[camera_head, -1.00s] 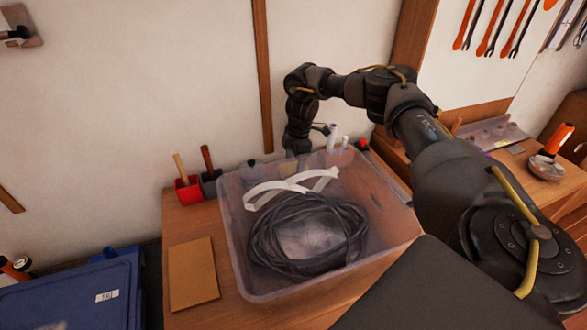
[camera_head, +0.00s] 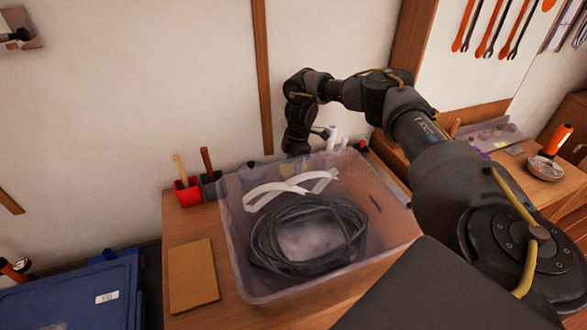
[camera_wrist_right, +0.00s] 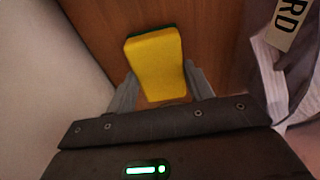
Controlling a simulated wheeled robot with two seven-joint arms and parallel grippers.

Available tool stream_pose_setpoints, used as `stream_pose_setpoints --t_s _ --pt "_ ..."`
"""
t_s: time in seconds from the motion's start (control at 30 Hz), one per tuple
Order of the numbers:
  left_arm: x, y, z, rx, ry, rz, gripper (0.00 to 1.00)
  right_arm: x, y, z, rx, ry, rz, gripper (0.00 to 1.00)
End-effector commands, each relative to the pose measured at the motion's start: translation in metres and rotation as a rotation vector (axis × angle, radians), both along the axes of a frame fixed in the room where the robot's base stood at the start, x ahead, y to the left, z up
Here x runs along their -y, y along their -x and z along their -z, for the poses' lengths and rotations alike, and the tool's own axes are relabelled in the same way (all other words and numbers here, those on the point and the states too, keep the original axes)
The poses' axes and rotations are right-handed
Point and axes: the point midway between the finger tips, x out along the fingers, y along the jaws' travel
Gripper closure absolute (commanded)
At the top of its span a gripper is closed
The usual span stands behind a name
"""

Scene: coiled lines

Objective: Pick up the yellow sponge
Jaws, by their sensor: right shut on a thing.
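The yellow sponge (camera_wrist_right: 155,62), with a dark green layer along its far edge, shows in the right wrist view. It lies between the two grey fingers of my right gripper (camera_wrist_right: 160,78), which is shut on it. Brown wood shows behind the sponge. In the head view my right arm (camera_head: 385,100) reaches across from the right, its wrist bent down behind the clear bin. The fingers and sponge are hard to make out there, behind the bin wall. My left gripper is not in view.
The clear bin (camera_head: 262,285) holds a black coiled line (camera_head: 305,235) and a white strap (camera_head: 290,188). Red (camera_head: 188,191) and dark (camera_head: 210,184) cups stand left of it, near a brown board (camera_head: 193,275). A wall rises close behind.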

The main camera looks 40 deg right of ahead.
Motion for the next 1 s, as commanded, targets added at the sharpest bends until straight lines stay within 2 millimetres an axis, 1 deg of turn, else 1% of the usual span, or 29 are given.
stream_pose_setpoints --t_s 0.07,0.17,0.27,0.33,0.5,0.67,0.9,0.93,1.0 --pt "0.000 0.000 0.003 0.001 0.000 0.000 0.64 0.000 -0.001 -0.008 0.003 -0.001 0.000 0.70" --pt "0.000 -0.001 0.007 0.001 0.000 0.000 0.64 0.000 -0.001 -0.025 0.006 -0.002 0.000 0.70" --pt "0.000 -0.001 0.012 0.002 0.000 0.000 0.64 0.000 -0.002 -0.046 0.007 -0.002 0.000 0.70" --pt "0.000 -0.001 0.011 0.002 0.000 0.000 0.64 0.000 -0.002 -0.062 0.007 0.000 -0.001 0.70" --pt "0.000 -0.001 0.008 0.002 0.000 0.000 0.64 0.000 -0.001 -0.089 0.005 0.002 -0.002 0.70" --pt "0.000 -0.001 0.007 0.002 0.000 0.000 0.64 0.000 -0.001 -0.098 0.002 0.001 -0.002 0.70" --pt "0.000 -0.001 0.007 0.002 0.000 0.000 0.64 0.000 -0.001 -0.098 0.001 -0.001 -0.001 0.70" --pt "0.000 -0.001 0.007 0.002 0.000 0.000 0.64 0.000 -0.001 -0.098 0.001 -0.001 -0.001 0.51" --pt "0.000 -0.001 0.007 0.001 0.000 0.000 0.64 0.000 -0.001 -0.098 0.002 0.000 -0.001 0.60"
